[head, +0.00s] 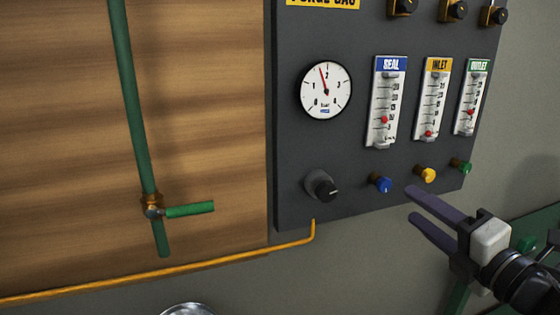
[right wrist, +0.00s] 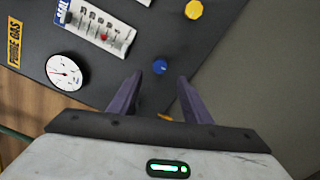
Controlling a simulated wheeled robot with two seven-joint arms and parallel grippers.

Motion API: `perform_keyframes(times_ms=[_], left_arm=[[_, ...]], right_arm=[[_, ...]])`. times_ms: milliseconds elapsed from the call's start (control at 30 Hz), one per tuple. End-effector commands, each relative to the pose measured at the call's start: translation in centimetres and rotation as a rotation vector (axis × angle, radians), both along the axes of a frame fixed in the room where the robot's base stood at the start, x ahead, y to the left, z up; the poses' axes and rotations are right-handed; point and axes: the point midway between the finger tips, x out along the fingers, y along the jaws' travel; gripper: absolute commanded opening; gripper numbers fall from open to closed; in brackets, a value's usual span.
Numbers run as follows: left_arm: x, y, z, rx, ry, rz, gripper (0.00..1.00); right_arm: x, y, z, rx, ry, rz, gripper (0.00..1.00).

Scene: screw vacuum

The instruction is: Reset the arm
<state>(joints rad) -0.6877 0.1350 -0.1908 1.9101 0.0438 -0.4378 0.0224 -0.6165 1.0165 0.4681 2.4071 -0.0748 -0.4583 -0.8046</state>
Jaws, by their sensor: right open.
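My right gripper (head: 412,205) comes in from the lower right in the head view. Its two dark purple fingers are apart with nothing between them, near the lower edge of the dark panel (head: 345,160). It also shows in the right wrist view (right wrist: 160,85), where the blue knob (right wrist: 160,67) appears just beyond and between the fingertips. In the head view the blue knob (head: 381,184) lies up and left of the fingertips, and the yellow knob (head: 426,174) is just above them. I see no contact with either. My left gripper is not in view.
The panel bears a round gauge (head: 326,90), a black knob (head: 322,186), a green knob (head: 461,166), and SEAL (head: 387,100), INLET (head: 434,100) and OUTLET (head: 472,97) meters. A green pipe (head: 132,90) with a green-handled valve (head: 185,210) and a yellow pipe (head: 180,267) run at left.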

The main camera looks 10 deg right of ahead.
Motion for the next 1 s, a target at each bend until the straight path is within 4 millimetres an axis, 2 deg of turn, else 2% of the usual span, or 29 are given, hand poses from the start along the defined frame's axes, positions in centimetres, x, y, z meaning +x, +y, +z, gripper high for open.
perform_keyframes(times_ms=[67, 167, 267, 333, 400, 467, 500, 600, 700, 833, 900, 1000], left_arm=[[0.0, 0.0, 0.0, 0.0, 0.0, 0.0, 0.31], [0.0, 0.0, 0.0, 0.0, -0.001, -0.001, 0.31], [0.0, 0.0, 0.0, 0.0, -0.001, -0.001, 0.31], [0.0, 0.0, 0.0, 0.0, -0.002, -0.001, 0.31], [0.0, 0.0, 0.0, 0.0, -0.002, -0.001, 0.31], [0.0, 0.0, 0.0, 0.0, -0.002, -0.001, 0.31], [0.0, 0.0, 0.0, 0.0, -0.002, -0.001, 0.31], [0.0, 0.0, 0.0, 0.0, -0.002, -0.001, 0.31], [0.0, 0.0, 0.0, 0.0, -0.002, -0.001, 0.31], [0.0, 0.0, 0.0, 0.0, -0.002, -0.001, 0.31], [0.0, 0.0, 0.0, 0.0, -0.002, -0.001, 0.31], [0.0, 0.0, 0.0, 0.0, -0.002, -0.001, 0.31]], right_arm=[[0.0, -0.3, -0.8, 0.024, 0.014, -0.01, 0.44], [-0.2, -1.5, -3.9, 0.128, 0.07, -0.048, 0.44], [-1.1, -2.9, -9.9, 0.324, 0.169, -0.119, 0.44], [-2.3, -3.2, -15.1, 0.495, 0.25, -0.18, 0.44], [-3.9, -2.8, -20.3, 0.668, 0.33, -0.244, 0.44], [-5.4, -1.7, -24.6, 0.814, 0.395, -0.297, 0.44], [-6.6, -0.7, -27.3, 0.91, 0.437, -0.332, 0.44], [-9.5, 2.8, -33.5, 1.145, 0.538, -0.421, 0.44], [-12.6, 7.4, -38.5, 1.363, 0.631, -0.507, 0.44], [-15.7, 13.5, -42.6, 1.591, 0.725, -0.598, 0.44], [-16.9, 16.1, -43.9, 1.677, 0.762, -0.633, 0.44], [-17.9, 18.5, -44.8, 1.755, 0.796, -0.666, 0.44]])
